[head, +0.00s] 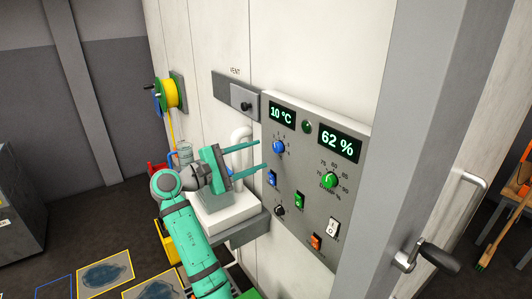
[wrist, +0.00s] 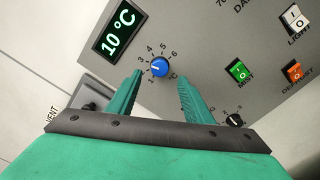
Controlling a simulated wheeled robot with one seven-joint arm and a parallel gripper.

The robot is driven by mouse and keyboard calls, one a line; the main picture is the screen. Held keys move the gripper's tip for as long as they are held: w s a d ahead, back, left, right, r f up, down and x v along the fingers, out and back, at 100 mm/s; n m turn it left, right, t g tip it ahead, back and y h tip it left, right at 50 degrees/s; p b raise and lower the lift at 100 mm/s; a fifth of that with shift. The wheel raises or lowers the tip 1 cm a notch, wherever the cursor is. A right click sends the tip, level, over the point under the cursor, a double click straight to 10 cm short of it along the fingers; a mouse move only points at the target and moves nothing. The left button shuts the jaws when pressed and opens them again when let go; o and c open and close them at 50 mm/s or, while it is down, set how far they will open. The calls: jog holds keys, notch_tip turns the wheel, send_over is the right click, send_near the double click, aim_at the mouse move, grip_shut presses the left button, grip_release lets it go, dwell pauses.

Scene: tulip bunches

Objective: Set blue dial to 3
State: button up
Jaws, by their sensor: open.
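The blue dial (wrist: 160,68) sits on the grey control panel, ringed by small numbers, below the 10 °C display (wrist: 115,32). Its short white mark points toward the left in the wrist view, on the side of the low numbers; I cannot tell the exact number. The dial also shows in the head view (head: 278,147). My gripper (wrist: 160,77) is open and empty, with its two green fingers pointing at the panel. In the wrist view the dial shows between and just beyond the fingertips. In the head view the fingertips (head: 262,154) are close to the dial, apparently short of it.
A vent box (head: 242,98) is at upper left. A grey shelf (head: 233,232) juts out below.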

jog(key=v, duration=0.4)
jog(key=shift+a, duration=0.2)
